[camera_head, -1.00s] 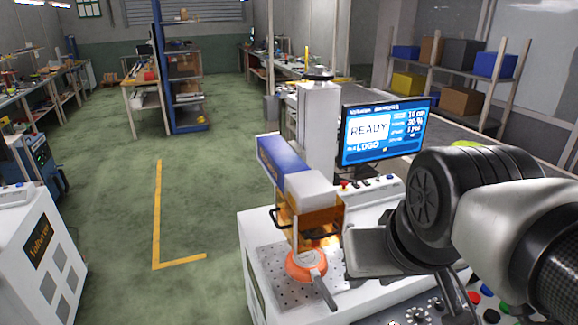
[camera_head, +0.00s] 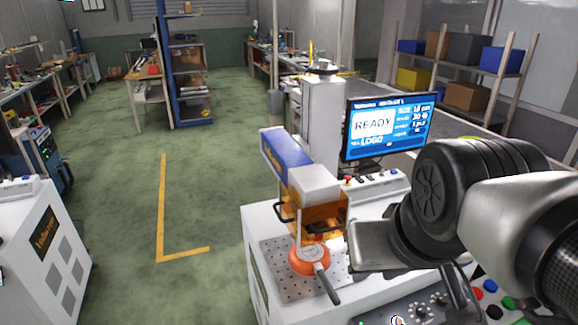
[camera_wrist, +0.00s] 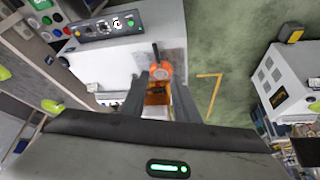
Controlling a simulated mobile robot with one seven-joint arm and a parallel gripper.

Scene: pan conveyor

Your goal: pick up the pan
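The orange pan (camera_head: 309,260) lies on the perforated plate of the white machine, in front of the machine's orange-windowed enclosure. Its dark handle points toward the lower right in the head view. In the wrist view the pan (camera_wrist: 161,71) shows beyond my fingertips, with the handle pointing up in the picture. My gripper (camera_wrist: 159,84) is open, its two dark fingers apart with nothing held between them. In the head view my gripper is to the right of the pan, and its fingers are largely hidden behind my wrist.
The laser marking machine (camera_head: 288,158) with blue and white head stands just behind the pan. A monitor (camera_head: 388,128) reading READY stands at the back right. A control panel (camera_head: 430,309) with knobs and buttons is at the front. Open green floor lies to the left.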

